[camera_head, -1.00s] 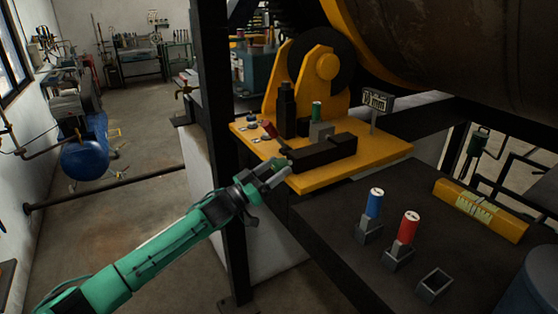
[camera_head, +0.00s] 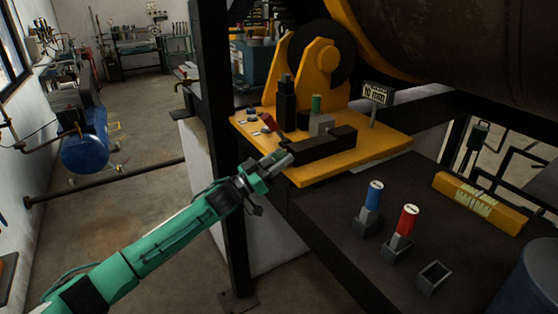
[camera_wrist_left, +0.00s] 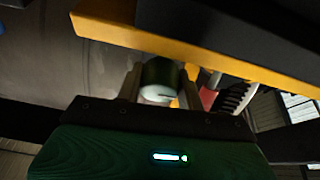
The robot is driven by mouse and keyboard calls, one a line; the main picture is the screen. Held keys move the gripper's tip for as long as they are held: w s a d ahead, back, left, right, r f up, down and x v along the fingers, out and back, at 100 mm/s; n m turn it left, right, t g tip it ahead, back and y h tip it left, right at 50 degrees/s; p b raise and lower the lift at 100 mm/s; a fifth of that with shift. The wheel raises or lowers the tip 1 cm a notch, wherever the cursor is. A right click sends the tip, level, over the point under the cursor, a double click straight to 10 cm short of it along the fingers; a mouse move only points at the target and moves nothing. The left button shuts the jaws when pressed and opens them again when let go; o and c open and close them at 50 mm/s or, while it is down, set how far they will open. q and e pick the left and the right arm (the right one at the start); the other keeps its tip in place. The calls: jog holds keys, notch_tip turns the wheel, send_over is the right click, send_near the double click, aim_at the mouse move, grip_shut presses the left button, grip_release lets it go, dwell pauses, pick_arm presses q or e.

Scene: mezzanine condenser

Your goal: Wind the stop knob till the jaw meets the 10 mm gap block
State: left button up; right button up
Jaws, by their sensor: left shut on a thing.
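My left gripper (camera_head: 276,162) is at the front left edge of the yellow plate (camera_head: 372,155), at the near end of a long black block (camera_head: 322,143). It is shut on a short dark round knob with a pale end (camera_wrist_left: 160,80), seen between the fingers in the left wrist view; the fingers hide its sides. A green-topped gap block (camera_head: 316,103) stands upright at a grey block (camera_head: 321,124) behind the black block. I cannot tell whether the jaw touches it. A sign (camera_head: 376,93) reading 10 mm stands to the right. My right gripper is not in view.
A blue block (camera_head: 374,195) and a red block (camera_head: 406,220) stand in grey holders on the dark bench (camera_head: 340,215); a third holder (camera_head: 433,279) is empty. A yellow level-like bar (camera_head: 482,205) lies behind. A black post (camera_head: 222,130) rises close to my left arm.

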pick_arm(q)
jog(key=m+g+b, duration=0.1)
jog(key=m, duration=0.1)
jog(key=m+g+h+b, duration=0.1)
jog(key=m+b, duration=0.1)
jog(key=shift+f+m+h, duration=0.1)
jog(key=shift+m+h, duration=0.2)
jog(key=shift+m+g+h+b, duration=0.3)
jog(key=shift+m+g+b, duration=0.8)
jog(key=shift+m, duration=1.5)
jog(key=o, duration=1)
